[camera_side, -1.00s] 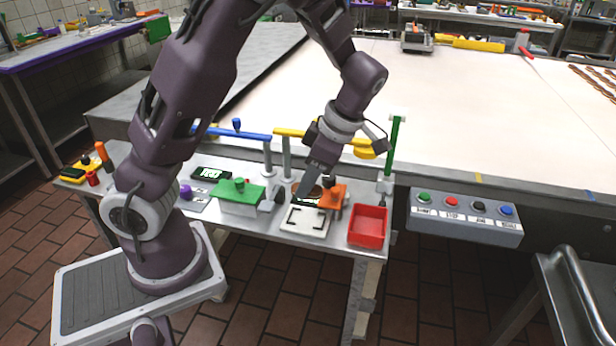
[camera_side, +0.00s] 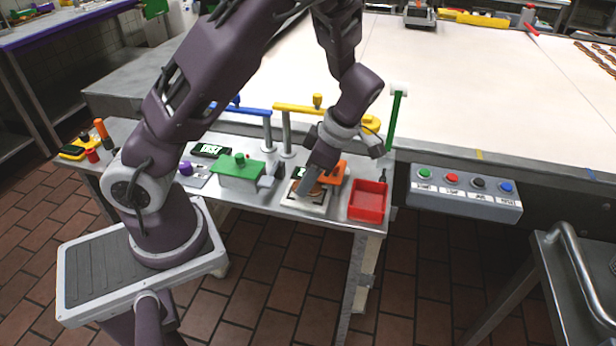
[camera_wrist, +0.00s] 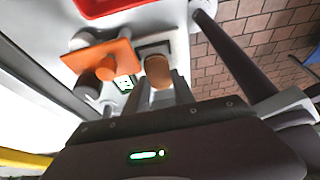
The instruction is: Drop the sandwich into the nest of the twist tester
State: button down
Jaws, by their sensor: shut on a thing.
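A brown round sandwich (camera_wrist: 158,72) shows between the fingertips of my gripper (camera_wrist: 160,88) in the wrist view. My gripper (camera_side: 309,187) is shut on it. In the side view it is low over a pale square plate (camera_side: 290,202) with dark corner marks, beside an orange-topped device (camera_side: 335,174). The fingers cover part of the plate, and I cannot tell whether the sandwich touches it.
A red bin (camera_side: 368,201) stands close to the right of the plate. Blue (camera_side: 245,110) and yellow (camera_side: 318,109) arms on posts stand behind. A green post (camera_side: 396,118) rises at the back right. A button box (camera_side: 465,190) sits further right.

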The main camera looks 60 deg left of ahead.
jog(key=c, duration=1)
grip_release()
jog(key=shift+o, duration=0.2)
jog(key=v, duration=0.7)
jog(key=shift+r, duration=0.1)
